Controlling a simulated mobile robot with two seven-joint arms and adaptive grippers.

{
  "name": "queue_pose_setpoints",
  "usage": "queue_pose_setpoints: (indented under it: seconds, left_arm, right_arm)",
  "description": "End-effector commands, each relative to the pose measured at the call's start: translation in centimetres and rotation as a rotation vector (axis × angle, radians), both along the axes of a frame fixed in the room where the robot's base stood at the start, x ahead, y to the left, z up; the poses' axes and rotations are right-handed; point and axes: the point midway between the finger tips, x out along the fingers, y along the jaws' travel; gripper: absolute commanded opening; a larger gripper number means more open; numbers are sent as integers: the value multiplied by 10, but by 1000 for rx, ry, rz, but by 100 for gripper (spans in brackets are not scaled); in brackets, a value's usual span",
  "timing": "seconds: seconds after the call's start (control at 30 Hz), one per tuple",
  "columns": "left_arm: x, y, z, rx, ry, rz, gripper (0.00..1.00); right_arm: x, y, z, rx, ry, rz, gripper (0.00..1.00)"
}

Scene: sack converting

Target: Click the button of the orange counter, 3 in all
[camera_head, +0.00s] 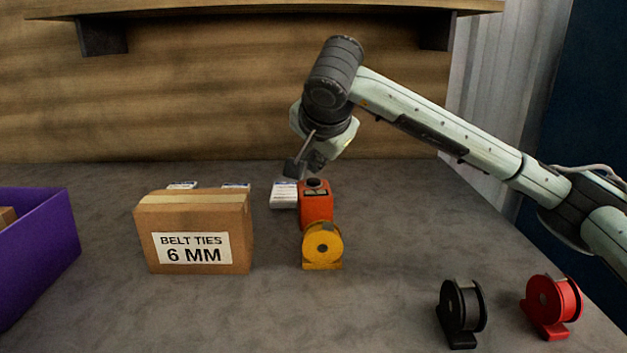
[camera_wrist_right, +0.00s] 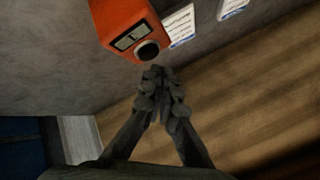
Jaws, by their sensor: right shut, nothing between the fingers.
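The orange counter (camera_head: 316,208) stands upright on the grey table, behind a yellow spool. Its dark round button (camera_head: 314,183) is on top, with a small display below it. In the right wrist view the orange counter (camera_wrist_right: 118,22) is at the top, with its black button (camera_wrist_right: 147,51) facing the fingertips. My right gripper (camera_head: 291,168) is above and a little left of the counter. In the wrist view my right gripper (camera_wrist_right: 160,80) has its fingertips together and empty, apart from the button. The display's digits are too small to read. My left gripper is not in view.
A cardboard box (camera_head: 195,233) labelled "BELT TIES 6 MM" stands left of the counter. The yellow spool (camera_head: 322,246) is in front of it. Black (camera_head: 461,308) and red (camera_head: 552,303) spools stand front right. A purple bin (camera_head: 38,250) is at left. White cards (camera_head: 284,194) lie behind.

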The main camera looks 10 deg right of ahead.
Motion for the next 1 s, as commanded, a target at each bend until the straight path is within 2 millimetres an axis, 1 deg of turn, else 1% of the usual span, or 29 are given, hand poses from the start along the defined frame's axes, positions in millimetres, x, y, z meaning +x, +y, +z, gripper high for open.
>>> queue_pose_setpoints:
  seconds: [0.83, 1.0]
  left_arm:
    - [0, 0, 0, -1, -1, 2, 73]
    - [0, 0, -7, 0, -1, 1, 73]
  right_arm:
    - [0, 0, -1, 0, 0, 0, 0]
    - [0, 0, -6, 0, 0, 0, 0]
